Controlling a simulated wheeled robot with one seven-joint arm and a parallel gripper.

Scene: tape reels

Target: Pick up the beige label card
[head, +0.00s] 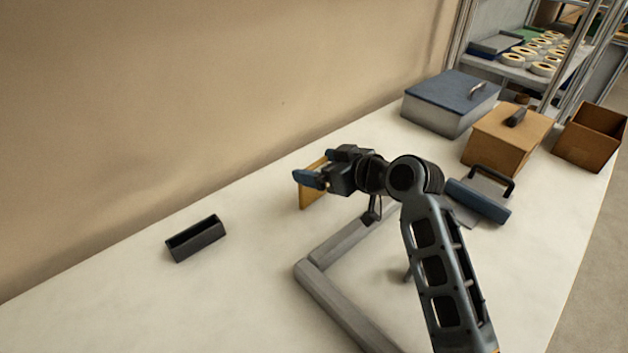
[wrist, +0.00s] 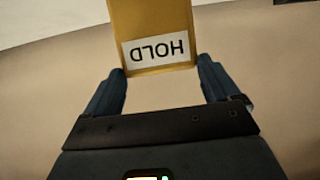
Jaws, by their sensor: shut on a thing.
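The label card (head: 309,194) is a flat tan-yellow panel, held upright between the fingers of my gripper (head: 314,167). In the wrist view the card (wrist: 150,18) carries a white strip reading HOLD, upside down. The fingers of my gripper (wrist: 161,72) are shut on its two side edges. The card's upper part is cut off in the wrist view, and a finger partly hides it in the head view. I cannot tell whether its lower edge touches the table.
A black open holder (head: 196,238) lies left on the white table (head: 110,310). A grey frame (head: 335,305) lies below my arm. To the right are a blue-grey handled item (head: 480,200), a blue-lidded box (head: 450,100), a cardboard box (head: 505,138) and an open brown box (head: 592,140).

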